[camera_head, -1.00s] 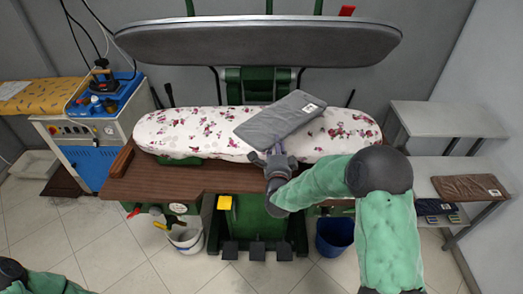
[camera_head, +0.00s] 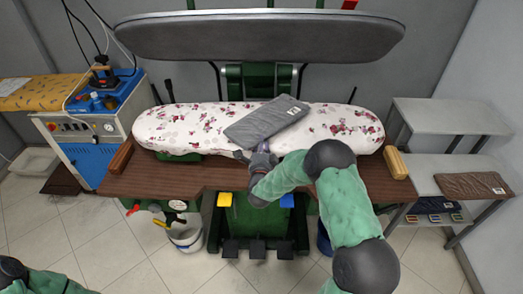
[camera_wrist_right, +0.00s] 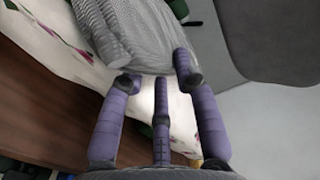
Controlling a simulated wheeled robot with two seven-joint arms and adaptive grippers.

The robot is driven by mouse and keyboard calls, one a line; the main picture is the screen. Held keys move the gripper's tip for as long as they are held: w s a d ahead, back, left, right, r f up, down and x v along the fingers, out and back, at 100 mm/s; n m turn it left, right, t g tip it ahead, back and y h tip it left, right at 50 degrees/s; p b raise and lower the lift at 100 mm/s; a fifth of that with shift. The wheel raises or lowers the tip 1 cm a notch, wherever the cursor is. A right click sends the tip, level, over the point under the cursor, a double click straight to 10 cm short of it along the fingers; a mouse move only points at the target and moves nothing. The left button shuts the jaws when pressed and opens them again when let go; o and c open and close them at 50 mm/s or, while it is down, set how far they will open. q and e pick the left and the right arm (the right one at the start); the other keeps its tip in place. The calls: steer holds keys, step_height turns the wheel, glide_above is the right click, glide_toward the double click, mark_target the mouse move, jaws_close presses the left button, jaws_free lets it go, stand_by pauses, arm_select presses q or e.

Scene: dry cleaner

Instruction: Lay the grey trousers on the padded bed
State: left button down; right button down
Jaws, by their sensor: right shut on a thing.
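The folded grey trousers (camera_head: 265,121), with a small white label, lie across the middle of the padded bed (camera_head: 180,128), slightly tilted in the picture. I cannot tell whether they rest fully on it. The bed has a white cover with a dark pink flower print. My right gripper (camera_head: 262,148) is shut on the front edge of the trousers. In the right wrist view, the trousers (camera_wrist_right: 145,35) reach away from the purple fingers (camera_wrist_right: 158,82) above the bed cover (camera_wrist_right: 70,40). Only a piece of my left arm shows at the lower left; its gripper is out of view.
A grey upper press plate (camera_head: 260,38) hangs above and behind the bed. A brown wooden table (camera_head: 150,180) runs along its front. At right, a shelf (camera_head: 435,175) holds folded brown trousers (camera_head: 470,185). A blue machine (camera_head: 95,120) stands left. A bucket (camera_head: 185,235) stands on the floor.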

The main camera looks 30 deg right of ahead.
steer(key=shift+f, duration=0.9)
steer(key=shift+f+b, duration=0.15)
steer(key=shift+b, duration=0.15)
steer(key=c, duration=0.9)
jaws_free()
steer(key=shift+f, duration=0.1)
steer(key=shift+c, duration=0.2)
steer(key=p+v, duration=0.1)
steer(key=v, duration=1.1)
steer(key=shift+p, duration=0.3)
